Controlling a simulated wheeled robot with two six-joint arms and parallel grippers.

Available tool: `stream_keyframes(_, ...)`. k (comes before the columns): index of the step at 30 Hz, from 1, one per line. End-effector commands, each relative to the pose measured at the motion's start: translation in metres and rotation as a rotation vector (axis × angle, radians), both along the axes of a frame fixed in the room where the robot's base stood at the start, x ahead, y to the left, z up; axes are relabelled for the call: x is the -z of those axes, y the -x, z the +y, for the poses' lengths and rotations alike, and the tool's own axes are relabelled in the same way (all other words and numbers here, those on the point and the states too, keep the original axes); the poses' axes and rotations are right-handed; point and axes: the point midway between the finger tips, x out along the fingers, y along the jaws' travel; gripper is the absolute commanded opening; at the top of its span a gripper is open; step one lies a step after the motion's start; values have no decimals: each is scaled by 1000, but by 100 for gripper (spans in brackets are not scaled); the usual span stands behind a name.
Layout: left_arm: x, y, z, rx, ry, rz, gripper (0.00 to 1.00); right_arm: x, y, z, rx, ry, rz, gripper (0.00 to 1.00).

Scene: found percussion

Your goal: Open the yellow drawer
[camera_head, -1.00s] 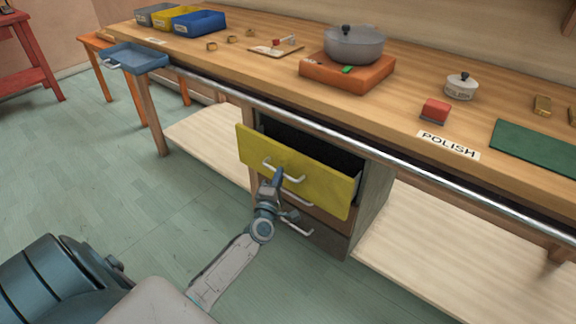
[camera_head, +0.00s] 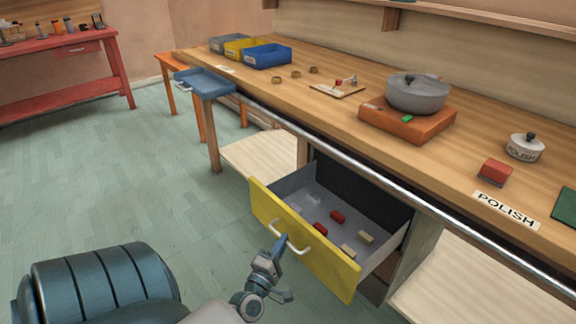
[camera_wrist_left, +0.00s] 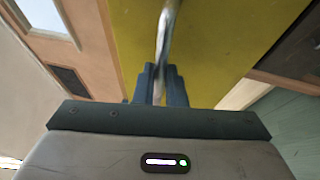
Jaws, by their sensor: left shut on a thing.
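The yellow drawer (camera_head: 325,262) is pulled out from under the workbench, and its grey inside shows. Red blocks (camera_head: 337,216) and pale blocks (camera_head: 366,237) lie in it. Its white bar handle (camera_head: 290,243) is on the yellow front. My left gripper (camera_head: 278,246) is shut on this handle; in the left wrist view the fingers (camera_wrist_left: 160,84) close around the handle (camera_wrist_left: 165,40) against the yellow front. My right gripper is not in view.
The floor left of the drawer is clear.

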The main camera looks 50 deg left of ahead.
Motion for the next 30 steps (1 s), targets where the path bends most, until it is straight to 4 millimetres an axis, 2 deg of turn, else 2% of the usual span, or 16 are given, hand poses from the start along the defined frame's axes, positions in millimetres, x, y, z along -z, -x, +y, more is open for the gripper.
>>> stream_keyframes(10, 1, 1, 0, 0, 0, 1, 0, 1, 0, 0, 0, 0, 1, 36)
stream_keyframes(11, 1, 1, 0, 0, 0, 1, 14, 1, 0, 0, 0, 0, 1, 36)
stream_keyframes(14, 1, 1, 0, 0, 0, 1, 32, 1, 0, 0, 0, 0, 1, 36)
stream_keyframes(23, 1, 2, 0, 0, 0, 1, 32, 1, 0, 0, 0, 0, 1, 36)
stream_keyframes(26, 3, 10, -3, 0, 0, 3, 32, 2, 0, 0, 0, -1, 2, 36)
stream_keyframes(30, 9, 33, -10, 0, 1, 4, 32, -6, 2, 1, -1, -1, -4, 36)
